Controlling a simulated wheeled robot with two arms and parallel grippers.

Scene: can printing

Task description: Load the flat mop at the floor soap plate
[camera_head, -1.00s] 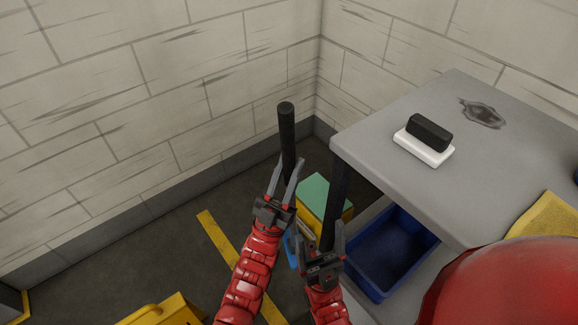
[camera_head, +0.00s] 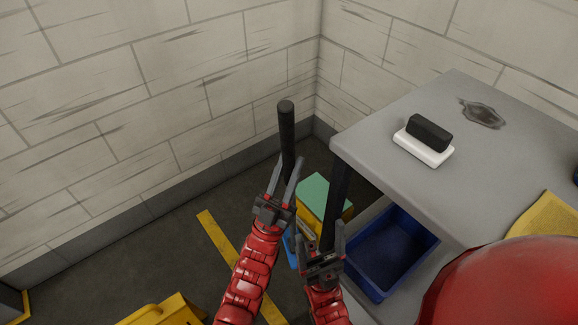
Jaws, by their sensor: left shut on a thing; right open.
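A black mop handle (camera_head: 287,125) stands upright near the wall corner. My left gripper (camera_head: 289,165) is shut on it below its top end. The lower handle is hidden behind my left arm. A small blue part (camera_head: 291,248) shows low between my arms; it may be the mop head, mostly hidden. My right gripper (camera_head: 325,238) is open, lower and to the right, in front of a dark upright post (camera_head: 336,205) under the table corner. I cannot tell whether it touches the post. I cannot make out a soap plate on the floor.
A grey table (camera_head: 385,170) at right holds a white-and-black block (camera_head: 424,150) and a yellow cloth (camera_head: 550,225). A blue bin (camera_head: 405,240) sits below. A green-topped yellow box (camera_head: 314,192) stands behind my grippers. A yellow floor stripe (camera_head: 214,232) crosses open floor at left.

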